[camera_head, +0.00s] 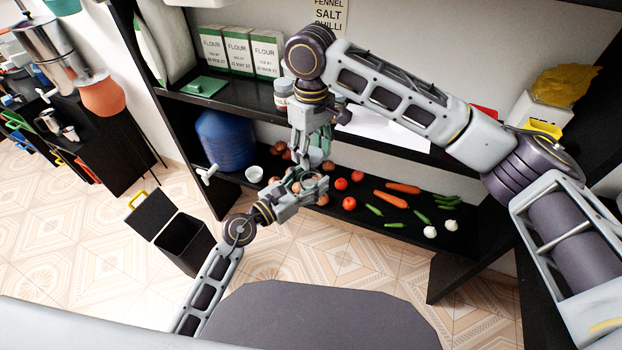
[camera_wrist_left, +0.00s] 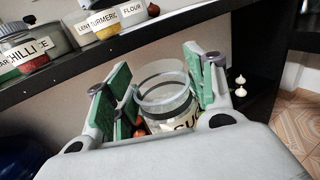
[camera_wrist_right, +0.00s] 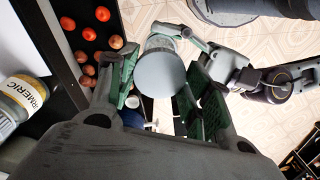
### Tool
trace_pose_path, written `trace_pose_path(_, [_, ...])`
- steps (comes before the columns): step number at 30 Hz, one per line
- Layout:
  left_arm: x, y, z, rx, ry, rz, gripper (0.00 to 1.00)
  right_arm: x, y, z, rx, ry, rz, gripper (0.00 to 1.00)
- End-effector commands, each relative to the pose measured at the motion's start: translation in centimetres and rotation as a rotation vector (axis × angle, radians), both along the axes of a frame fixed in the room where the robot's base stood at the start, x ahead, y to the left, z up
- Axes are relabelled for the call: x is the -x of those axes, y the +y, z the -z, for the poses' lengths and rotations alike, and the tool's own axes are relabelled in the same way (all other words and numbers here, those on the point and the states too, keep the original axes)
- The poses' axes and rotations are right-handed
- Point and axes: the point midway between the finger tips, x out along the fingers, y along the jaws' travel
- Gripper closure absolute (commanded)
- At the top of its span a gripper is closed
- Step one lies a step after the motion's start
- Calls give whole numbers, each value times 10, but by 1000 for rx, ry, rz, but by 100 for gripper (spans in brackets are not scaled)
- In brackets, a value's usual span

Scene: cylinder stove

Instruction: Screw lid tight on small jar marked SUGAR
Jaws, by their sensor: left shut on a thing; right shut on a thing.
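The small glass jar (camera_wrist_left: 163,105) is between the green finger pads of my left gripper (camera_wrist_left: 162,98). The lid (camera_wrist_right: 160,74) is a plain grey disc between the fingers of my right gripper (camera_wrist_right: 163,88). The jar's glass side shows just beyond the lid in the right wrist view. In the head view my right gripper (camera_head: 314,140) points down from above, close over my left gripper (camera_head: 308,182). I cannot tell whether lid and jar rim touch.
A lower shelf holds tomatoes (camera_head: 341,183), carrots (camera_head: 391,198) and other vegetables close to my left gripper. A blue water container (camera_head: 226,140) stands to the left. A turmeric jar (camera_wrist_right: 22,100) on the upper shelf is close to my right gripper. Flour boxes (camera_head: 240,52) stand behind.

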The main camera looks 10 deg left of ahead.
Motion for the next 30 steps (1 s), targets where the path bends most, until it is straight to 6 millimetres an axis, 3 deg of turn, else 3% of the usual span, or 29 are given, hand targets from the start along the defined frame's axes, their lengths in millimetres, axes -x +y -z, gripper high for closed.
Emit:
trace_pose_path(19, [0, 0, 0, 1, -1, 0, 88, 0, 0, 35, 1, 1, 0, 58])
trace_pose_path(30, [0, 0, 0, 1, -1, 0, 88, 0, 0, 40, 0, 0, 0, 58])
